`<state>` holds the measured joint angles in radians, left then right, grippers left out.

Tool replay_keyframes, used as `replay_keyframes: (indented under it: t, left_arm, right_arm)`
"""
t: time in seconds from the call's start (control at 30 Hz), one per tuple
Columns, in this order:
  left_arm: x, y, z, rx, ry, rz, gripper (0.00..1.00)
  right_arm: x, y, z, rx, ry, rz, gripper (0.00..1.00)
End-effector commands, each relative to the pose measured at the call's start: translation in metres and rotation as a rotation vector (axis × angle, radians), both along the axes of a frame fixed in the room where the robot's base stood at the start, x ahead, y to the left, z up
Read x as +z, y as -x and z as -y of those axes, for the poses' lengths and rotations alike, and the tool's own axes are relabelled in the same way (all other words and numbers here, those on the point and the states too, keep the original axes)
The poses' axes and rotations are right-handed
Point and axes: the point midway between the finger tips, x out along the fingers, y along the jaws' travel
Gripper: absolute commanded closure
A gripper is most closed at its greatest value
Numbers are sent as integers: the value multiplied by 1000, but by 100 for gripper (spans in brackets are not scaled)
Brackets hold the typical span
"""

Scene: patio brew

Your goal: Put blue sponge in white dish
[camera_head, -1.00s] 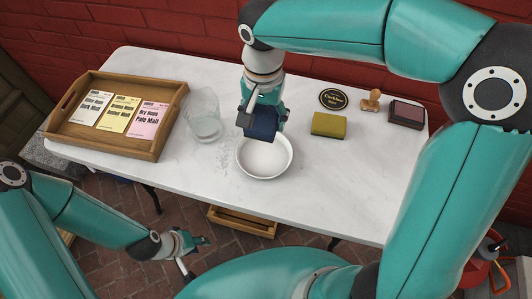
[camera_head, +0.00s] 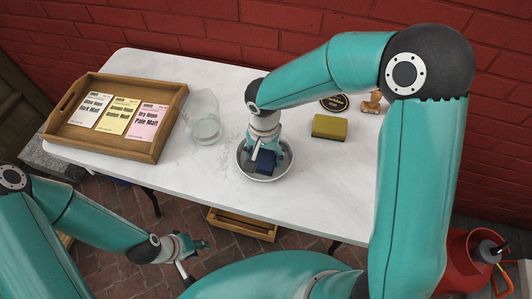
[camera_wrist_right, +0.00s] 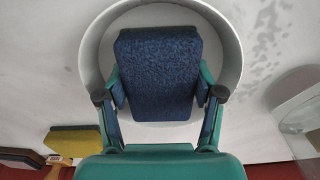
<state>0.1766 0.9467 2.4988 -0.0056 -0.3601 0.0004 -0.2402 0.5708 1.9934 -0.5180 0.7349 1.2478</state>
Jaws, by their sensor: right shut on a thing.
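The blue sponge (camera_head: 265,162) is held low over the white dish (camera_head: 283,173), within its rim. It also shows in the right wrist view (camera_wrist_right: 158,75) between the two fingers, with the dish's rim (camera_wrist_right: 231,55) around it. I cannot tell whether the sponge touches the dish's floor. My right gripper (camera_head: 262,158) is shut on the sponge and points down into the dish. My left gripper (camera_head: 196,250) is away from the table at the lower left, and its fingers appear apart and empty.
A wooden tray (camera_head: 158,146) holds several malt packets. The table front (camera_head: 325,205) is clear.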

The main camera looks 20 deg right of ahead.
Motion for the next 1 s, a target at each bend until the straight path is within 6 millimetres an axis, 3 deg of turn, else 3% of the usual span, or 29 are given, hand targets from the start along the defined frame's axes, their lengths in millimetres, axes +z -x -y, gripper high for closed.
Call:
replay_keyframes:
  t: [0.33,0.37,0.5,1.0]
  left_arm:
    - [-5,0,0,0,0,0,65]
    - [-5,0,0,0,0,0,65]
    - [-4,0,0,0,0,0,65]
    - [1,0,0,0,0,0,65]
  right_arm:
    - [-4,0,0,-1,0,1,72]
    - [-4,0,0,-1,0,1,32]
    - [-3,0,0,-1,1,1,8]
    - [6,-1,1,-2,0,4,8]
